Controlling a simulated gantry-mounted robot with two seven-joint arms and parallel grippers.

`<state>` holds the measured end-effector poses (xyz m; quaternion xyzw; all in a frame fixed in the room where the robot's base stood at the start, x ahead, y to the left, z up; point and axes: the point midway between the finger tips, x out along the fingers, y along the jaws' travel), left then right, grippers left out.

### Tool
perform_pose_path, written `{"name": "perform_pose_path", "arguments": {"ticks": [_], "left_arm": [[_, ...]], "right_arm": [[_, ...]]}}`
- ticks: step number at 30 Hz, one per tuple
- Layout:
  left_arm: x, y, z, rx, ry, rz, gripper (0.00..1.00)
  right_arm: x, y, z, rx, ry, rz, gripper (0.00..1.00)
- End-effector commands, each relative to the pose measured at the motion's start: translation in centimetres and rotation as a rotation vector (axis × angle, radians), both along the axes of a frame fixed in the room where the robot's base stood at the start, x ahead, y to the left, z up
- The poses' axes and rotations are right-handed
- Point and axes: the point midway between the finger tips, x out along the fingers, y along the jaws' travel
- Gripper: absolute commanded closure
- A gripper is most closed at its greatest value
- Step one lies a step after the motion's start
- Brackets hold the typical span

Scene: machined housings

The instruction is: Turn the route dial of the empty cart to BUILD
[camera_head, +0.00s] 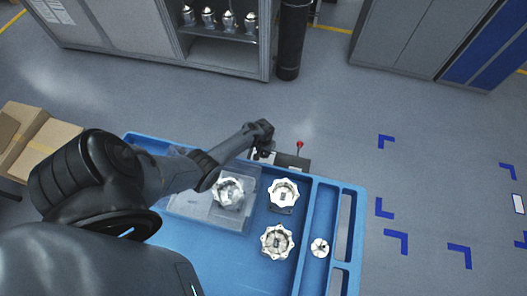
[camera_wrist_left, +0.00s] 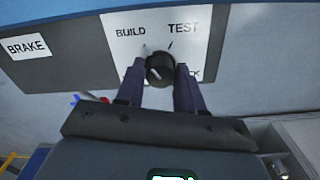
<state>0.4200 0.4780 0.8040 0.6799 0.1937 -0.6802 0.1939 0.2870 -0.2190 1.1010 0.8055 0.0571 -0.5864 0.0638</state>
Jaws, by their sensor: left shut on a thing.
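The route dial (camera_wrist_left: 160,69) is a round black knob on a white label plate (camera_wrist_left: 196,48) in the left wrist view. BUILD is printed up and left of it, TEST up and right; lower lettering is mostly hidden by the fingers. My left gripper (camera_wrist_left: 160,76) is shut on the dial, one finger on each side. A pale mark lies toward BUILD, but I cannot tell for sure where the pointer stands. In the head view, my left gripper (camera_head: 263,143) is at the far edge of the blue cart (camera_head: 311,225); the dial is hidden there. My right gripper is not in view.
Several metal housings, one of them here (camera_head: 284,193), stand on the cart. A red-knobbed lever (camera_head: 299,145) rises beside my left gripper. A BRAKE label (camera_wrist_left: 28,47) is left of the dial. Cardboard boxes (camera_head: 50,143) stand left; floor beyond the cart is clear.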

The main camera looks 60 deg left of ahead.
Motion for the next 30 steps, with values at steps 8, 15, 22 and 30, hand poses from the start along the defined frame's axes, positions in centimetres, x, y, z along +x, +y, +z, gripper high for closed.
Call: {"name": "perform_pose_path", "arguments": {"ticks": [8, 15, 22, 30], "left_arm": [[0.0, 0.0, -0.1, 0.001, 0.0, 0.002, 0.4], [0.0, 0.0, 0.0, 0.0, 0.0, 0.002, 0.37], [0.0, 0.0, 1.1, 0.001, -0.001, 0.002, 0.37], [0.0, 0.0, 5.2, 0.001, -0.003, 0.001, 0.37]], "right_arm": [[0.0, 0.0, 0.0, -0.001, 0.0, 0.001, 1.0], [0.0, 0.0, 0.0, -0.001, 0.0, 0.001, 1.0], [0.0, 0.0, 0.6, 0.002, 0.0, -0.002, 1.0], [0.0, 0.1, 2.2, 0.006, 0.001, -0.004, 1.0]]}}
